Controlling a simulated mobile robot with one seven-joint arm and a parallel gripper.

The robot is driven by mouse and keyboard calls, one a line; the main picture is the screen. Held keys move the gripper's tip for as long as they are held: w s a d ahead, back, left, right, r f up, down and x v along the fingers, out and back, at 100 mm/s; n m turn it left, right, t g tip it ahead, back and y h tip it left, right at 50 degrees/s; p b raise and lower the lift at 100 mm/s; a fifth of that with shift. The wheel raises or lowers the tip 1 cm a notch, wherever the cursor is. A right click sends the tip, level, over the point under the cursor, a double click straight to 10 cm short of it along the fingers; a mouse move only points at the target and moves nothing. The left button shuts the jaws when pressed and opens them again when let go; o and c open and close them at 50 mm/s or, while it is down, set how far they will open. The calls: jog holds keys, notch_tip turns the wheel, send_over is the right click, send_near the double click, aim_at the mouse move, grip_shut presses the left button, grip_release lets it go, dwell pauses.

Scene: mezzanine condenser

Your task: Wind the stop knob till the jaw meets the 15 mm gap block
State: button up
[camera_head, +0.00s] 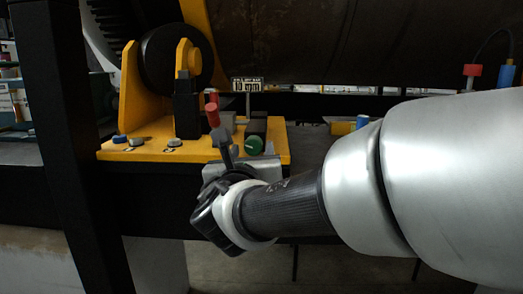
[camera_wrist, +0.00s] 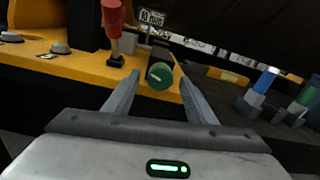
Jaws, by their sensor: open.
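A round green knob (camera_head: 254,145) with a pale line on its face sits at the front edge of a yellow base plate (camera_head: 150,152). It also shows in the wrist view (camera_wrist: 159,76). My gripper (camera_wrist: 160,80) is open and empty, with one finger to each side of the knob; I cannot tell whether either touches it. A dark block (camera_head: 257,126) stands directly behind the knob. A small sign (camera_head: 247,85) above seems to read 10 mm, not 15. I cannot make out the jaw face or the gap clearly.
A red-handled lever (camera_wrist: 113,18) stands upright close left of the knob. A black wheel (camera_head: 176,57) and a large dark cylinder (camera_head: 300,40) rise behind. Blue-topped fittings (camera_wrist: 266,80) stand at right.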

aim_at(252, 148)
jog(key=shift+w+d, duration=0.1)
jog(key=shift+w, duration=1.5)
jog(key=shift+c, duration=0.2)
jog(key=c, duration=1)
jog(key=m+b, duration=0.1)
jog(key=b, duration=0.2)
jog(key=shift+f+m, duration=0.3)
jog(key=shift+f, duration=0.1)
jog(key=m+b, duration=0.2)
jog(key=shift+r+b, duration=0.1)
jog(key=shift+b, duration=0.3)
jog(key=shift+r+m+b, duration=0.25)
jog(key=shift+m+b, duration=0.1)
jog(key=shift+m, duration=0.25)
jog(key=o, duration=1)
